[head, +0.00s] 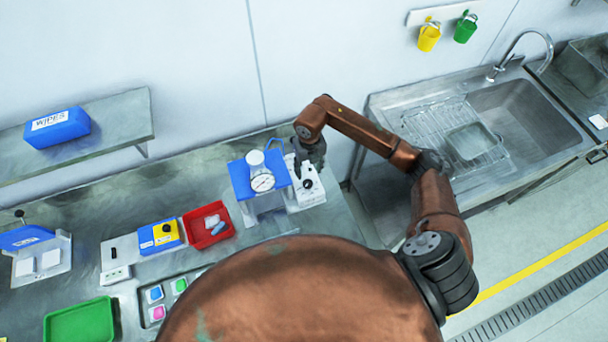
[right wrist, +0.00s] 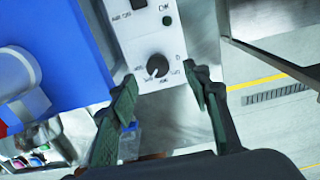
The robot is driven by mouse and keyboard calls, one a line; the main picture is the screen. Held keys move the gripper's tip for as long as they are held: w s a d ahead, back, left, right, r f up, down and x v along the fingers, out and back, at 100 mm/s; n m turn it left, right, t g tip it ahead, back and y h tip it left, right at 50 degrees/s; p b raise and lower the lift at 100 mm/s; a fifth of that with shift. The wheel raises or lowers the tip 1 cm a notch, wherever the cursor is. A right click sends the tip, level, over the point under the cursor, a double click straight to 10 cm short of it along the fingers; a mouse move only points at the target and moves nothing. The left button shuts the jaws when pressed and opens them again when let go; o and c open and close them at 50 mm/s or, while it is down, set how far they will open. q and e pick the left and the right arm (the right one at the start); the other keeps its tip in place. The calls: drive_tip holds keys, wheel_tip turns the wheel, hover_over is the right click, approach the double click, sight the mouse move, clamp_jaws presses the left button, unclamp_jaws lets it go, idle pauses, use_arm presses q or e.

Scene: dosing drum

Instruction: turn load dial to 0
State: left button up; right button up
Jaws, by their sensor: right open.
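The load dial (right wrist: 157,66) is a dark round knob on the face of a white control box (right wrist: 150,38). Its pale pointer mark tilts toward the lower right in the right wrist view, and small printed marks surround it. The dial (head: 307,184) also shows in the head view on the box (head: 311,197), right of the blue stand. My right gripper (right wrist: 160,78) is open, its two green-padded fingers apart on either side of the dial and a little short of it. In the head view my right gripper (head: 309,158) hangs over the box's upper part. My left gripper is not in view.
A blue stand (head: 239,180) bearing a round white gauge (head: 262,183) is close on the box's left. A red tray (head: 198,228) lies further left. The counter ends just right of the box, and a sink (head: 520,110) stands beyond.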

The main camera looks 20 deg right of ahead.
sight(308, 183)
drive_tip(key=shift+s+a+f+p, duration=0.1)
drive_tip(key=shift+s+f+p, duration=0.35)
drive_tip(key=shift+f, duration=0.55)
drive_tip(key=f, duration=0.4)
drive_tip(key=shift+w+a+f+p, duration=0.25)
drive_tip(key=shift+f+p, duration=0.05)
drive_tip(key=shift+p, duration=0.1)
drive_tip(key=shift+s+f, duration=0.1)
drive_tip(key=shift+f, duration=0.05)
drive_tip(key=shift+s+d, duration=0.1)
drive_tip(key=shift+s, duration=0.05)
drive_tip(key=shift+c, duration=1.4)
drive_tip(key=c, duration=0.9)
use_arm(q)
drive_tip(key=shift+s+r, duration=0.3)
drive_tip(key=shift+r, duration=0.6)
use_arm(e)
drive_tip(key=shift+o, duration=0.2)
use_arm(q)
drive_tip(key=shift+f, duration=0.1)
